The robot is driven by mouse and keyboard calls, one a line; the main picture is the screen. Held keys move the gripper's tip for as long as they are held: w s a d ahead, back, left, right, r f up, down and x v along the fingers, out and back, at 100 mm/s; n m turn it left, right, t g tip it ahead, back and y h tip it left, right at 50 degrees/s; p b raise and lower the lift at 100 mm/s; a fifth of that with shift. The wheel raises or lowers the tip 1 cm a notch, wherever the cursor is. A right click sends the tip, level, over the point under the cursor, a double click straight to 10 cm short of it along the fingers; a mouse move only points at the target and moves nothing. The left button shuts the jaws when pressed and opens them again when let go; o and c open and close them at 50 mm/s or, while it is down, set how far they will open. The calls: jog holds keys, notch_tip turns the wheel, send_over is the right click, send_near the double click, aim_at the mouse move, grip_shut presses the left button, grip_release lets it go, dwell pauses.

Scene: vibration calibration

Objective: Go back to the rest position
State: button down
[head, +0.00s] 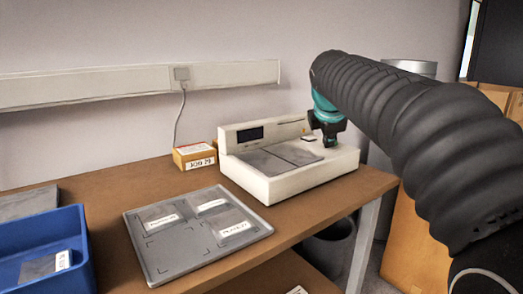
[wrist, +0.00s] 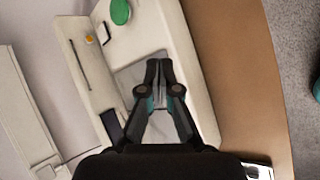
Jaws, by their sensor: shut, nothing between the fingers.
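My gripper (head: 330,139) is at the right end of the white calibration device (head: 290,184), close above its top in the head view. In the wrist view my gripper (wrist: 159,68) has its fingertips together with nothing between them. The device also shows in the wrist view (wrist: 178,30), with a green round button (wrist: 120,11) and a small orange knob (wrist: 89,38). A grey plate area (head: 285,153) lies on the device's top. Whether the fingers touch the device I cannot tell. My arm is stretched out from the right over the table.
A grey tray (head: 160,272) with several labelled plates lies on the brown table (head: 110,192). A blue bin (head: 70,225) stands at the left. The table's right edge is near the device.

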jog(key=s+f+m+g+y, duration=0.1)
jog(key=s+f+m, duration=0.8)
jog(key=s, duration=0.7)
jog(key=s+f+m+g+y, duration=0.1)
jog(key=s+f+m, duration=0.9)
jog(key=s, duration=0.7)
notch_tip(320, 180, down, 4)
jog(key=shift+a+r, duration=0.2)
jog(key=shift+a, duration=0.1)
jog(key=shift+a, duration=0.15)
